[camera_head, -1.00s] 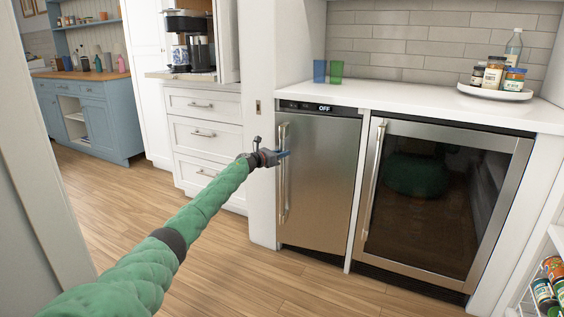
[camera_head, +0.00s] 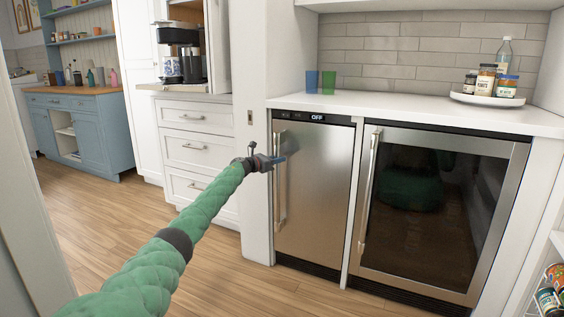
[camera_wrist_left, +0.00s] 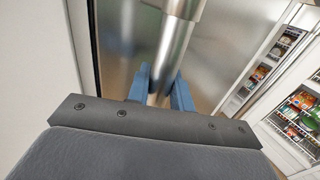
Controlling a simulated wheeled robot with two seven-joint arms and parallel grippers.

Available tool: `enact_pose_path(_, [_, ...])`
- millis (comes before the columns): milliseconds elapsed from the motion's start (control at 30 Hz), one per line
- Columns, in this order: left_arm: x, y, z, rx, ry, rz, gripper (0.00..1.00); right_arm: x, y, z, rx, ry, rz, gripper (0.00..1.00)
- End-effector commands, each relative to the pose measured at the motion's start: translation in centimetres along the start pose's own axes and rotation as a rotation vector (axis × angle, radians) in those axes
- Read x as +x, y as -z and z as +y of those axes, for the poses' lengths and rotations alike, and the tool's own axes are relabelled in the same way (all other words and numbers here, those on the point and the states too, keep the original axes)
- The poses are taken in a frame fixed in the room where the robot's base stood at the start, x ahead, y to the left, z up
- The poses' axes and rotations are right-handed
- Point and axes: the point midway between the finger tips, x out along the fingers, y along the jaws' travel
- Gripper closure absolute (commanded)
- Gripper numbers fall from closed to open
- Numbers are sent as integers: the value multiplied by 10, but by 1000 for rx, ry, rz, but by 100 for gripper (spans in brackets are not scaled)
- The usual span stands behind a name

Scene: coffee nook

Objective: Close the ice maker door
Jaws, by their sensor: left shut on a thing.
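The ice maker (camera_head: 318,118) is the narrow steel appliance under the counter, with an "OFF" display at its top. Its steel door (camera_head: 318,195) looks flush or nearly flush with the front; I cannot tell whether a small gap is left. A vertical bar handle (camera_head: 279,205) runs down the door's left side. My left gripper (camera_head: 280,160) is shut on the upper part of this handle. In the left wrist view, its blue fingers (camera_wrist_left: 161,90) stand on either side of the handle bar (camera_wrist_left: 175,48). My right gripper is not in view.
A glass-fronted cooler (camera_head: 425,210) stands directly right of the ice maker. Above, the white counter (camera_head: 400,108) holds two cups (camera_head: 328,82) and a round tray (camera_head: 487,100) with jars. White drawers (camera_head: 188,150) are to the left. The wooden floor (camera_head: 110,220) there is clear.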

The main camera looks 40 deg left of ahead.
Motion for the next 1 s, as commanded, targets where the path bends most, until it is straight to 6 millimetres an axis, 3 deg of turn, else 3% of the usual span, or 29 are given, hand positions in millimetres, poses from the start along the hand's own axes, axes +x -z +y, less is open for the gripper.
enact_pose_path(467, [-2,-3,4,0,-8,-4,100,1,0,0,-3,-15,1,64])
enact_pose_path(500, [-2,-3,4,1,-9,-4,72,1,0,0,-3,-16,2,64])
enact_pose_path(567, [-2,-3,4,1,-9,-4,60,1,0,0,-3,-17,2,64])
enact_pose_path(1000, [-7,-2,4,1,-8,-2,58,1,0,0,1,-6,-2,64])
